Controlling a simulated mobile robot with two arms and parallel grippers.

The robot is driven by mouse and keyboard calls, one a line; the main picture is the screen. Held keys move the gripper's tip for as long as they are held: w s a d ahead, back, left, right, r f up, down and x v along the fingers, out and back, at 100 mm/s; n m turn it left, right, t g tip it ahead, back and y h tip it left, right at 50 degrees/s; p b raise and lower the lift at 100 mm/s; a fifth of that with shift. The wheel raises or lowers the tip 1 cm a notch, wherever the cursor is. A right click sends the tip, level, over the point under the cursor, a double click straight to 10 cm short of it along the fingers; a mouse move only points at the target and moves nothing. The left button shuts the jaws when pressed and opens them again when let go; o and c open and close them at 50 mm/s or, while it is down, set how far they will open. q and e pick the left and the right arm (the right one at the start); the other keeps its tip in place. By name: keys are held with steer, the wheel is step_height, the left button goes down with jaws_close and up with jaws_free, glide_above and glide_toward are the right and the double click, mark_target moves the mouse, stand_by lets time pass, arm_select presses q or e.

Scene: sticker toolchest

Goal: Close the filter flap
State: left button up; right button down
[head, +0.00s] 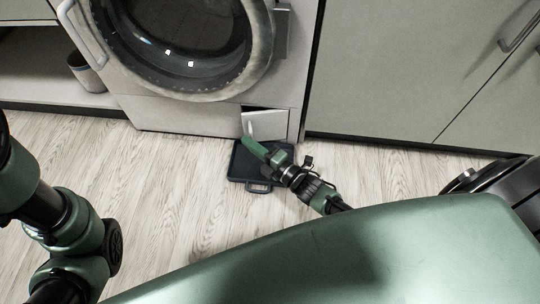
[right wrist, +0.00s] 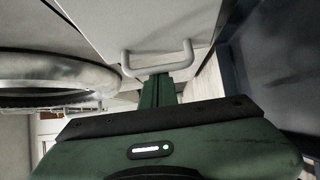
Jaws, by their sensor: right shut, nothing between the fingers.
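The filter flap (head: 266,126) is a small light panel low on the right front of the washing machine (head: 180,119). It stands open, tilted outward, with a dark gap showing above and beside it. My right gripper (head: 248,141) is shut and empty. Its tip is at the flap's lower left edge in the head view; I cannot tell whether they touch. In the right wrist view the shut green fingers (right wrist: 158,90) point toward a pale U-shaped bar (right wrist: 158,65), and the flap cannot be made out for certain. My left arm shows at the left, but its gripper is out of frame.
A dark flat case with a handle (head: 244,172) lies on the wooden floor under my right gripper. Cabinets (head: 390,75) stand to the right. A bin (head: 86,72) is on the shelf at the left. The floor left of the case is clear.

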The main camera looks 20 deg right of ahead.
steer(key=shift+w+d+f, duration=0.15)
steer(key=shift+w+d, duration=0.4)
steer(key=shift+d, duration=0.05)
stand_by(0.3)
stand_by(0.3)
steer(key=shift+a, duration=0.25)
